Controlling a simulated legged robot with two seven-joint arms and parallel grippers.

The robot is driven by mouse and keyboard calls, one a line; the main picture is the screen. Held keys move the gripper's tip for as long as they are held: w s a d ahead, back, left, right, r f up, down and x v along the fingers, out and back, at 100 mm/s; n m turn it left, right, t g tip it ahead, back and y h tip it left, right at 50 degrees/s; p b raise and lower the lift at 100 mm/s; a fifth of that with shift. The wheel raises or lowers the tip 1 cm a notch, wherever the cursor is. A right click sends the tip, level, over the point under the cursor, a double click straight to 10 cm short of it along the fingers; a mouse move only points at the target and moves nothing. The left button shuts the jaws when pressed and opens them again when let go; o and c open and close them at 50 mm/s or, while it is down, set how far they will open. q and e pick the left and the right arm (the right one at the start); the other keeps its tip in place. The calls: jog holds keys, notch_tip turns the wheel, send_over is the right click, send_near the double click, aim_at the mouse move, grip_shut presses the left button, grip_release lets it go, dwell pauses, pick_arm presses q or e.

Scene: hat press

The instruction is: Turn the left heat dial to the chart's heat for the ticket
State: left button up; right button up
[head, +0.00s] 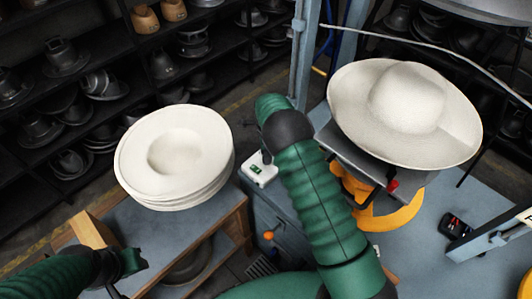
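My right arm reaches up the middle of the head view, and its gripper (262,150) is by a white box with a small green display (259,170). The fingers are small and dark against the floor, so I cannot tell whether they are open or touch the box. My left gripper (126,277) is at the lower left beside a wooden block, partly cut off by the lower edge. I cannot make out a heat dial, a chart or a ticket for certain. A white panel edge with dark lettering (525,217) shows at the right border, unreadable.
A stack of cream hat bodies (135,150) sits on the blue-grey bench (135,225) at left. A wide cream hat (410,105) rests on the press at right, above a yellow curved part (395,217). A dark device (455,227) lies at right. Shelves of dark moulds stand behind.

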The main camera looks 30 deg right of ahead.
notch_tip(320, 180, up, 17)
jog(key=b, duration=0.1)
jog(key=shift+f+b, duration=0.15)
jog(key=shift+b, duration=0.2)
jog(key=s+a+f+n+t, duration=0.1)
jog(key=s+a+n, duration=0.3)
jog(key=s+n, duration=0.7)
jog(key=s+a+f+n+t, duration=0.1)
jog(key=s+a+f+n, duration=0.3)
jog(key=s+n, duration=0.7)
jog(key=shift+s+a+t, duration=0.3)
jog(key=shift+s+a, duration=0.1)
jog(key=shift+s, duration=0.85)
jog(key=shift+s, duration=0.1)
